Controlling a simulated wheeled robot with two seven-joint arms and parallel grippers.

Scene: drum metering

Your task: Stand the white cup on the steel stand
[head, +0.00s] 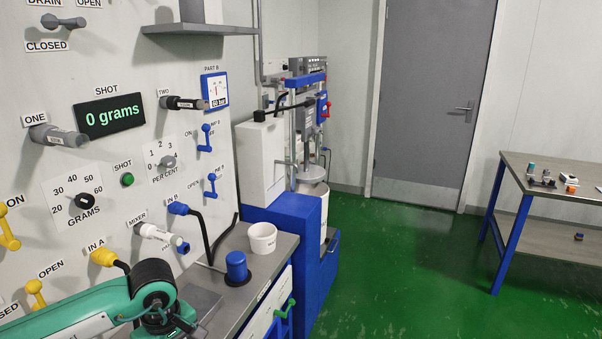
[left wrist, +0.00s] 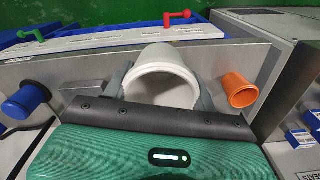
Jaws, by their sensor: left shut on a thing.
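A white cup (left wrist: 165,82) sits between the fingers of my left gripper (left wrist: 164,96) in the left wrist view. Its open mouth faces the camera, and the fingers lie along both sides of it. In the head view my left gripper (head: 172,322) is low over the near part of the bench, and my arm hides the held cup. A flat grey metal plate (head: 203,302) lies just right of the gripper; I cannot tell whether it is the steel stand. My right gripper is not in view.
An orange cup (left wrist: 240,89) is right of the held cup in the wrist view. Hoses and the mixer nozzle (head: 160,234) hang along the wall.

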